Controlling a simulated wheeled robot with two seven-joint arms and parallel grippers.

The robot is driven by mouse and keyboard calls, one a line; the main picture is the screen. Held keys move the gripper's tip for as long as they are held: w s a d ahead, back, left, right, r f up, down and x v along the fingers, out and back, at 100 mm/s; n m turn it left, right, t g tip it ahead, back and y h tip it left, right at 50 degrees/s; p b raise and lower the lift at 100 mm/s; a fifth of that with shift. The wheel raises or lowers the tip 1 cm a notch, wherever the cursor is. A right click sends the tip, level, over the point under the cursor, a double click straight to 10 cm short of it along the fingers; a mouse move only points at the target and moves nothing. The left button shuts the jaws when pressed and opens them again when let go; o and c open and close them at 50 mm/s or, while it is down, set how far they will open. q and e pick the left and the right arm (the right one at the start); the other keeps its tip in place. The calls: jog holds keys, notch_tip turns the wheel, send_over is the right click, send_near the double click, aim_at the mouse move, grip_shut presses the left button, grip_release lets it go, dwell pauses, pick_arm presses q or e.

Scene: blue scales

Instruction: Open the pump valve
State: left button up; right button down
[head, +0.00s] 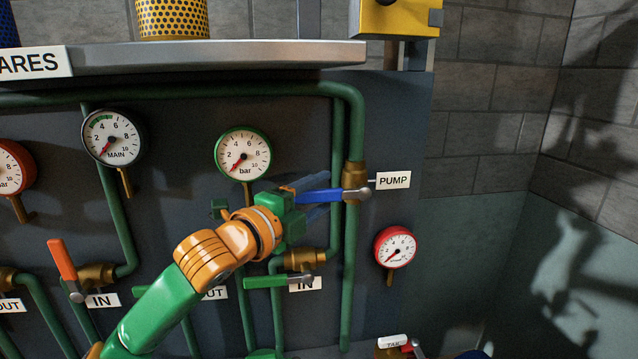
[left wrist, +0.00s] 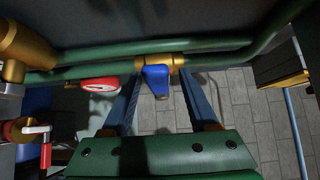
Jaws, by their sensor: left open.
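The pump valve has a blue lever (head: 335,195) pointing left, roughly level, from a brass body (head: 355,174) on a green vertical pipe, beside the PUMP label (head: 394,180). My left gripper (head: 321,197) is open at the lever's left end, with its fingers reaching along it. In the left wrist view the blue lever (left wrist: 156,76) shows nearly end-on, between and beyond the two open fingers (left wrist: 164,110). Gaps show on both sides of the lever there, so it does not look gripped. My right gripper is not in view.
A green lever (head: 270,282) at an IN label sits below my left gripper. A green-rimmed gauge (head: 243,154) is above left, and a red gauge (head: 397,247) is below right. A shelf (head: 220,56) juts out above. An orange lever (head: 62,260) stands at left.

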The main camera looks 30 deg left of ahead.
pick_arm(q)
jog(key=shift+w+f, duration=0.2)
jog(key=shift+w, duration=0.15)
jog(key=shift+s, duration=0.1)
grip_shut()
dwell(1.0)
